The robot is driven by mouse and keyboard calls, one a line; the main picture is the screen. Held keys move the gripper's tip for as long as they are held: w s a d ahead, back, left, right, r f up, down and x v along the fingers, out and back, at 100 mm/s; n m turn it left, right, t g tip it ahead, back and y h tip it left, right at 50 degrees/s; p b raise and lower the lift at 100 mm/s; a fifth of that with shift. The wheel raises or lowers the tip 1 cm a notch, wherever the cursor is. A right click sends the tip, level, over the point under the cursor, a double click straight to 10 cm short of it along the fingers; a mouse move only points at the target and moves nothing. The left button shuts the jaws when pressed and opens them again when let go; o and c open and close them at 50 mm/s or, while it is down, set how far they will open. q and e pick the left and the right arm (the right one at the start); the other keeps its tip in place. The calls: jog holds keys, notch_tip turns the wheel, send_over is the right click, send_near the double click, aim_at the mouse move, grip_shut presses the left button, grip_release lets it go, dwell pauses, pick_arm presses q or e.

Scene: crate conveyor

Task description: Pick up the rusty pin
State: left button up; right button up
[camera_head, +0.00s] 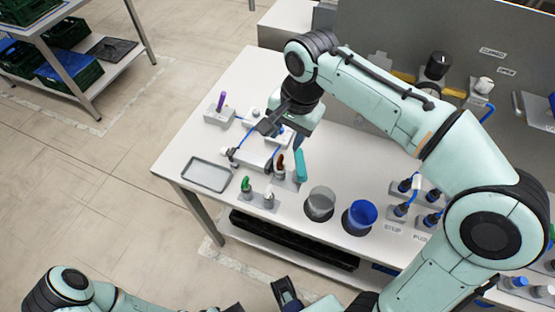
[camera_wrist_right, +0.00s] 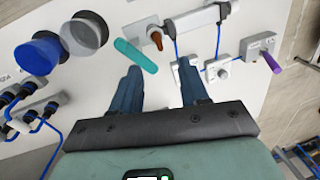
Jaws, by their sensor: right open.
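The rusty pin (camera_head: 281,161) is a small brown-red piece standing in a light grey holder on the white table. It also shows in the right wrist view (camera_wrist_right: 155,38), beyond the fingertips and roughly between them. My right gripper (camera_head: 286,148) is over the table, close to the pin in the head view. In its wrist view the two blue-grey fingers (camera_wrist_right: 160,70) are apart with nothing between them. A dark gripper part at the bottom of the head view seems to be my left gripper (camera_head: 287,293); its fingertips are not clear.
A turquoise piece (camera_head: 299,166) is right beside the pin. A green pin (camera_head: 246,184) and a grey pin (camera_head: 269,200) stand nearer the front.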

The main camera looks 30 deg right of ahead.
aim_at(281, 157)
jog(key=f, duration=0.5)
jog(key=shift+w+a+b, duration=0.2)
jog(key=shift+w+b, duration=0.15)
jog(key=f+b, duration=0.1)
jog(key=f, duration=0.3)
jog(key=shift+a, duration=0.2)
jog(key=shift+w+f, duration=0.15)
jog(key=shift+f, duration=0.4)
grip_shut()
